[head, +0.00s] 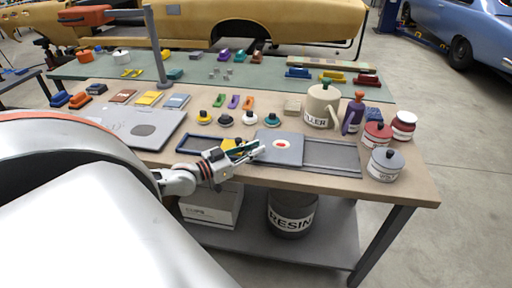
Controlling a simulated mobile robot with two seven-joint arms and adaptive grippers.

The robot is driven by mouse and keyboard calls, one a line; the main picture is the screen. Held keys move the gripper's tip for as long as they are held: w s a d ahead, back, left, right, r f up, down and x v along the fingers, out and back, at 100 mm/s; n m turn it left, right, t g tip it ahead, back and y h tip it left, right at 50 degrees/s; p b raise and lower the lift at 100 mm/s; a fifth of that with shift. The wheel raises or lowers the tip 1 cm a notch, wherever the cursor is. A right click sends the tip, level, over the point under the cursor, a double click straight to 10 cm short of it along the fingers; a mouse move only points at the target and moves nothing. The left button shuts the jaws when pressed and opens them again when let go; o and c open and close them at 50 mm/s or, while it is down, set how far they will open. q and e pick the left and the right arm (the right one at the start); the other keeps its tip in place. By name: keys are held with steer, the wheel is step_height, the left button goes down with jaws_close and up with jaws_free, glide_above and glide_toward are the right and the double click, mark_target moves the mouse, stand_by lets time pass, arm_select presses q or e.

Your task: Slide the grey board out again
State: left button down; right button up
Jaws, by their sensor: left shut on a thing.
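The grey board (288,143) is a flat square panel with a white patch and a red spot. It lies over the middle of a long, low dark frame (334,156) on the bench. The frame shows on both sides of it, with an open blue-edged part at the left. My left gripper (255,150) reaches in from the left and is shut at the board's left edge. The fingers hide part of that edge and a yellow piece (229,144) behind them. My right gripper is out of view.
Cans and bottles, including a cream can (321,106) and a grey pot (384,165), stand to the right. Several round-knobbed tools stand behind the frame. A pale grey sheet (113,127) lies to the left. The tan bench top (410,188) is bare at the front right.

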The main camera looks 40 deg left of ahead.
arm_select(q)
steer(key=c, duration=1.9)
jaws_free()
steer(key=shift+s+a, duration=0.1)
steer(key=shift+a, duration=0.2)
steer(key=shift+d, duration=0.1)
steer(key=shift+s+f, duration=0.1)
steer(key=shift+s, duration=0.45)
steer(key=v, duration=1.1)
